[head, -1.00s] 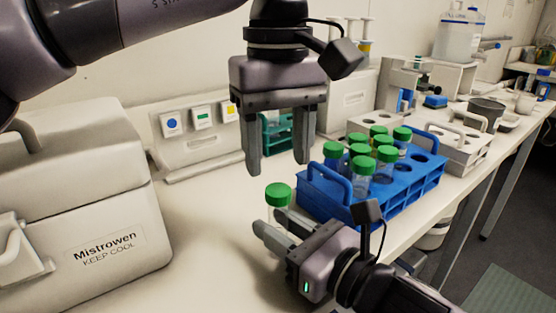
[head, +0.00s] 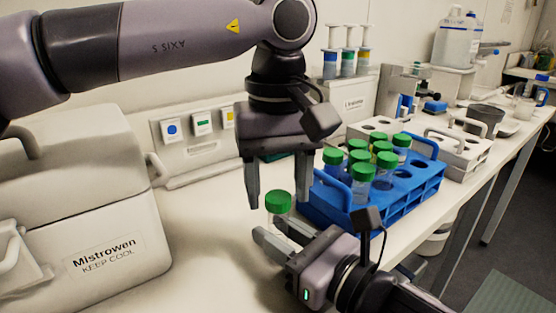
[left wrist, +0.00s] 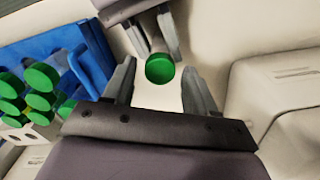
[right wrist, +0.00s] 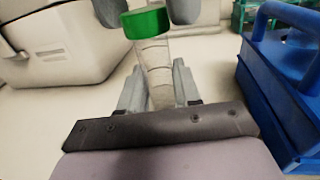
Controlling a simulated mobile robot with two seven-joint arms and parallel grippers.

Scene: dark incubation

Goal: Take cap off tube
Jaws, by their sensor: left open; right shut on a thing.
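A clear tube (right wrist: 154,70) with a green cap (head: 278,202) is held upright in my right gripper (head: 276,243), which is shut on its body. The cap also shows in the right wrist view (right wrist: 146,22), above the right fingers, and in the left wrist view (left wrist: 159,68). My left gripper (head: 280,193) is open and points down, just above the cap. In the left wrist view the cap lies between the left fingertips (left wrist: 160,84), with a gap to either side. The left fingers do not touch the cap.
A blue rack (head: 412,187) holding several green-capped tubes stands just right of the grippers. A white cooler box (head: 110,220) labelled Mistrowen stands at the left. A white rack (head: 462,150) is farther back. The bench between cooler and grippers is clear.

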